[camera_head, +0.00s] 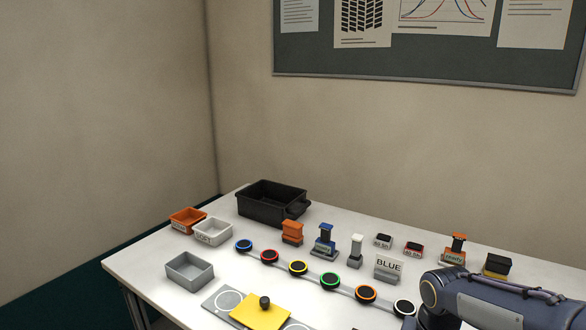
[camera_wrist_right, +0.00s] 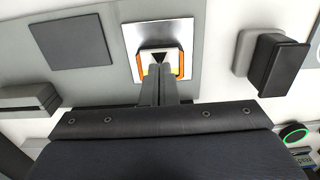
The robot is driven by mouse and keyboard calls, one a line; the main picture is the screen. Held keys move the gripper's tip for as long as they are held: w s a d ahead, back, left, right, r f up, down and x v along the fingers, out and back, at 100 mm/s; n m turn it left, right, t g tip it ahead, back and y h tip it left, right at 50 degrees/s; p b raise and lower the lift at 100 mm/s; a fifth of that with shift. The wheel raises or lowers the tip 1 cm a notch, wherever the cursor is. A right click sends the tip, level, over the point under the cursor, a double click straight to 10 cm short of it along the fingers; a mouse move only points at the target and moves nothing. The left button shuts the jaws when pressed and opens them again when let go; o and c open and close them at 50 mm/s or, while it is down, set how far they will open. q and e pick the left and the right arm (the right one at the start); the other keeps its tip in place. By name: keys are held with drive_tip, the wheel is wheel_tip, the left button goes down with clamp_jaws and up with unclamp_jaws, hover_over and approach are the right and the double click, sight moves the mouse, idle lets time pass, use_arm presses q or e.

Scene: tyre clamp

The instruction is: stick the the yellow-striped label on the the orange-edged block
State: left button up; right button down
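In the right wrist view an orange-edged block (camera_wrist_right: 139,66) sits on a square silver plate (camera_wrist_right: 130,37). Its top is pale with a dark triangular mark, and orange shows along both sides. My right gripper (camera_wrist_right: 161,70) is right over the block, its two fingers close together, tips at or just above it. Small yellow patches (camera_wrist_right: 176,72) show beside the fingertips; I cannot tell whether they belong to the yellow-striped label or the block. Nothing is clearly seen between the fingers. In the head view my right arm hides this area. My left gripper is not in view.
In the wrist view a black block (camera_wrist_right: 279,65) stands right of the silver plate.

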drive_tip(key=shift+f+b, duration=0.5)
drive_tip(key=shift+f, duration=0.25)
idle(0.9)
drive_tip(key=shift+r, duration=0.1)
wheel_tip(320, 180, up, 7)
drive_tip(key=p, duration=0.6)
idle(0.4)
drive_tip(key=s+a+r+n+t+y, duration=0.2)
drive_tip(key=s, duration=0.6)
drive_tip(key=s+a+r+n+t+y, duration=0.1)
drive_tip(key=s+a+r+n+t, duration=0.1)
drive_tip(key=s, duration=0.7)
drive_tip(key=shift+n+t+y, duration=0.3)
drive_tip(key=shift+t+y, duration=0.1)
drive_tip(key=shift+t, duration=0.4)
